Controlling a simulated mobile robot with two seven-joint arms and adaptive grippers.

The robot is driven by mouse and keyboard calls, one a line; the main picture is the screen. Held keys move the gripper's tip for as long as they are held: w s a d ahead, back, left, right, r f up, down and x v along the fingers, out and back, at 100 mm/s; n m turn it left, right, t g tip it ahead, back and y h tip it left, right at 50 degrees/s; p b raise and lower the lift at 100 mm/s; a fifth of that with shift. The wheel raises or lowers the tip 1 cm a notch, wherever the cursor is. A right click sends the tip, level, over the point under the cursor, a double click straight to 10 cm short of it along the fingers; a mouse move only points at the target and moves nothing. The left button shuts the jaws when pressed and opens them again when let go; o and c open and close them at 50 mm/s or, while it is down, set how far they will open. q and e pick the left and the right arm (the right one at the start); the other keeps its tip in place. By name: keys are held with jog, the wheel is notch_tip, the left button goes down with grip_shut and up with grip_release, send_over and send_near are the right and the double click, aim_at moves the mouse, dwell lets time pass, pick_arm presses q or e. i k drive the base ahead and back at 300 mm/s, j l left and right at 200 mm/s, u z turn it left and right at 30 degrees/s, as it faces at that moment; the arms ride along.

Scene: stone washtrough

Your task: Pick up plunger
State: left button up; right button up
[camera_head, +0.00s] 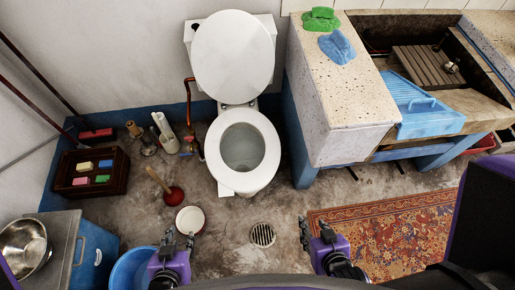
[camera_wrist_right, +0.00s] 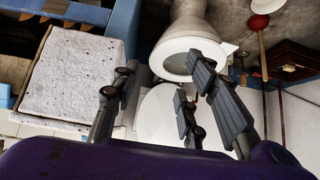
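The plunger (camera_head: 174,195) stands on the floor left of the toilet, with a red rubber cup and a tilted wooden handle. My right gripper (camera_head: 315,228) is open and empty, well to the right of the plunger. Its spread fingers also show in the right wrist view (camera_wrist_right: 163,72).
A white bowl (camera_head: 190,219) lies just below the plunger, near my left gripper. A blue bucket (camera_head: 128,270) is beside that gripper. The toilet (camera_head: 229,182), stone washtrough (camera_head: 345,100) and patterned rug (camera_head: 400,232) stand to the right. A dark crate (camera_head: 73,182) holds sponges at left.

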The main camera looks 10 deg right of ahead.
aim_at(173, 195)
jog(key=u, duration=1.15)
